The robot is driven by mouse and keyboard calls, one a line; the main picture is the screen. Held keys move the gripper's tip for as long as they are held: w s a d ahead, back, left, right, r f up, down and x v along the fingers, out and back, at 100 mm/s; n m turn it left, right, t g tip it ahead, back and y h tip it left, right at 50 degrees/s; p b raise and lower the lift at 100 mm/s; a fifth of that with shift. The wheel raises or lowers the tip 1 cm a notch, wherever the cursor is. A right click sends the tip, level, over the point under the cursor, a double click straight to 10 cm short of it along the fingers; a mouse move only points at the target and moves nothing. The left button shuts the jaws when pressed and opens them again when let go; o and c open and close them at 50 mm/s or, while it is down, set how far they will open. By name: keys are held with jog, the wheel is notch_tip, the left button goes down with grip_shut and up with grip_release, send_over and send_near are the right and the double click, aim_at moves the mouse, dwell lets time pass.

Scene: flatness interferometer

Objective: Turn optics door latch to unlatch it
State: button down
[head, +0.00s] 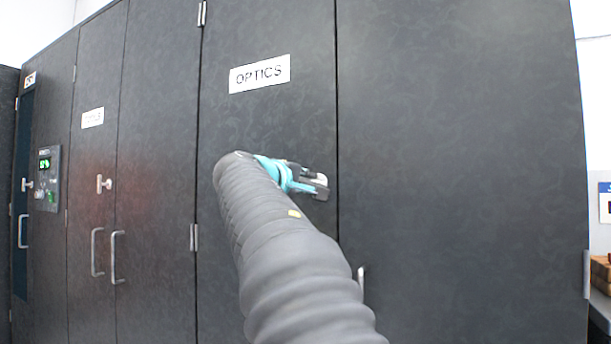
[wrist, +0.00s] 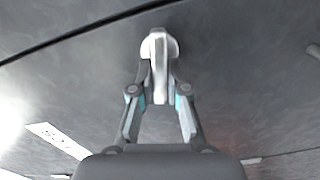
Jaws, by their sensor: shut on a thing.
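The optics door (head: 265,130) is a dark mottled panel with a white OPTICS label (head: 260,74). Its latch (wrist: 159,66) is a silver lever on a round base, seen in the wrist view at the top middle. My gripper (wrist: 159,92) is shut on the latch lever, with one finger on each side of it. In the head view my gripper (head: 315,184) is at the door's right edge, by the seam. There the arm and fingers hide most of the latch. The door looks closed, flush with the panel to its right.
A handle (head: 361,282) shows low beside my arm. To the left are other cabinet doors with a T-shaped latch (head: 104,184), two bar handles (head: 97,252) and a control panel (head: 47,178). A bench with brown boxes (head: 601,274) stands at far right.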

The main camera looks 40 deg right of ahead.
jog(key=shift+n+p, duration=0.35)
jog(key=shift+n, duration=0.75)
jog(key=c, duration=1.2)
grip_release()
jog(key=shift+f, duration=0.1)
jog(key=shift+a, duration=0.1)
jog(key=v, duration=1.1)
jog(key=shift+s+a, duration=0.2)
jog(key=shift+a, duration=0.1)
